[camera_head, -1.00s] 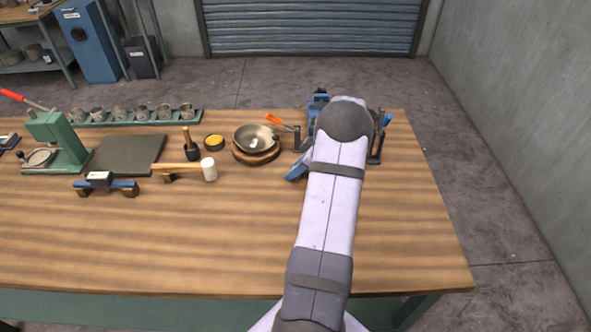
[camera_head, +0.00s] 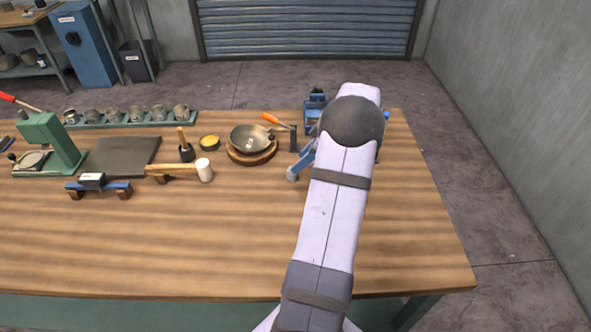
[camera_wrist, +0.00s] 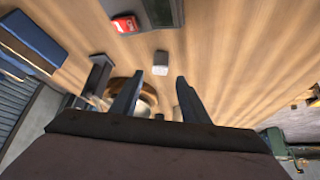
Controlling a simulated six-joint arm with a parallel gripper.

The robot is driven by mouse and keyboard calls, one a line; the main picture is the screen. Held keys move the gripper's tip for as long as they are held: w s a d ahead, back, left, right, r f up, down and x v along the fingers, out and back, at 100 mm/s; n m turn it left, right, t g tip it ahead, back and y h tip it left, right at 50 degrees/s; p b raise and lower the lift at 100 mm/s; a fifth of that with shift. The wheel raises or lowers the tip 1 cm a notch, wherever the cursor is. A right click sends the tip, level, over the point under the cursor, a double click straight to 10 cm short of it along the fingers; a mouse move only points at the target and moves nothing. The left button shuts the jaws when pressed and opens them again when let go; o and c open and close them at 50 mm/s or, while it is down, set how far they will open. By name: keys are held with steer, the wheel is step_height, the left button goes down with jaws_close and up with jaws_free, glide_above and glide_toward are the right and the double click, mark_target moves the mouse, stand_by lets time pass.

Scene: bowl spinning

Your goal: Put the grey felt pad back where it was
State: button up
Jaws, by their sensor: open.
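In the head view my gripper is mostly hidden behind my arm. A metal bowl (camera_head: 250,136) sits on a round wooden base (camera_head: 253,156), partly visible behind my fingers in the wrist view.
Left of the bowl are a white-headed mallet (camera_head: 204,170), a yellow-topped tin (camera_head: 210,142), a dark grey square slab (camera_head: 122,157) and a green press (camera_head: 45,140). A red-marked item (camera_wrist: 125,23) lies at the wrist view's top. The bench's front is clear.

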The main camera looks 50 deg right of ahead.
steer(key=shift+b+v, duration=0.7)
steer(key=shift+v, duration=2.1)
steer(key=w+a+f+m+g, duration=0.1)
steer(key=a+g, duration=0.1)
steer(key=a, duration=1)
steer(key=w+a+f+m+g, duration=0.1)
steer(key=a+f+g, duration=0.1)
steer(key=a, duration=0.9)
steer(key=s+a+f+m+h, duration=0.1)
steer(key=s+a, duration=0.3)
steer(key=a, duration=0.1)
steer(key=s+a+f+g, duration=0.1)
steer(key=s+a, duration=0.3)
steer(key=a, duration=0.2)
steer(key=s+a+f+m+g+h, duration=0.1)
steer(key=s+a+f, duration=0.1)
steer(key=s+a, duration=0.2)
steer(key=shift+s+a+f+m+h, duration=0.1)
steer(key=shift+s+a+m+h, duration=0.15)
steer(key=shift+a, duration=0.4)
